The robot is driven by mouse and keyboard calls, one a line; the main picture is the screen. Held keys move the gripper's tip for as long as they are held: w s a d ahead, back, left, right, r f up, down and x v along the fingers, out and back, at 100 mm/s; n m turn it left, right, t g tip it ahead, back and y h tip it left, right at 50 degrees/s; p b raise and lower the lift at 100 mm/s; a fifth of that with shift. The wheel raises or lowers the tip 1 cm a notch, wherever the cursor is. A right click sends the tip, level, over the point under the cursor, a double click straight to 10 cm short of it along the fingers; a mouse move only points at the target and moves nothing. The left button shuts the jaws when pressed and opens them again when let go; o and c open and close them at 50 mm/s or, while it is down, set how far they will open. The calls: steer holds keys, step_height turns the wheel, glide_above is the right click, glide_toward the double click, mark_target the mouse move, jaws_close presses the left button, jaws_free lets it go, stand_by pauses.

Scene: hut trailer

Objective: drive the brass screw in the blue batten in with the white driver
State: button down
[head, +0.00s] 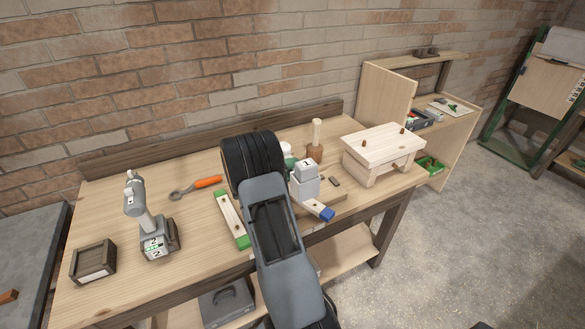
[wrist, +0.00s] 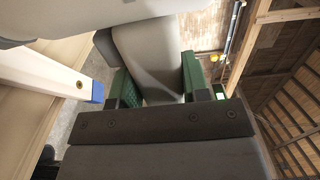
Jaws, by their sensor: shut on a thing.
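The white driver (head: 304,184), marked 1, is over the right half of the workbench, partly hidden behind my arm. My gripper (wrist: 155,88) is shut on its pale grip, which fills the space between the green finger pads in the wrist view. The blue batten (head: 319,209), pale wood with a blue end, lies just below and right of the driver in the head view. In the wrist view the batten (wrist: 50,73) is at the left with the brass screw (wrist: 80,85) near its blue end. The driver's bit is hidden, so contact with the screw cannot be told.
A green-ended batten (head: 231,218) lies left of my arm. A grey driver (head: 150,222) marked 2, a wooden box (head: 93,262) and an orange-handled wrench (head: 197,187) stand or lie further left. A mallet (head: 315,143) and a small wooden stool (head: 383,147) are behind and right.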

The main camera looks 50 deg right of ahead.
steer(key=shift+f, duration=0.8)
stand_by(0.9)
steer(key=shift+r, duration=0.15)
steer(key=shift+r+p, duration=1.3)
steer(key=shift+r, duration=0.25)
steer(key=d+r, duration=0.4)
steer(key=d, duration=0.3)
steer(key=shift+f, duration=0.1)
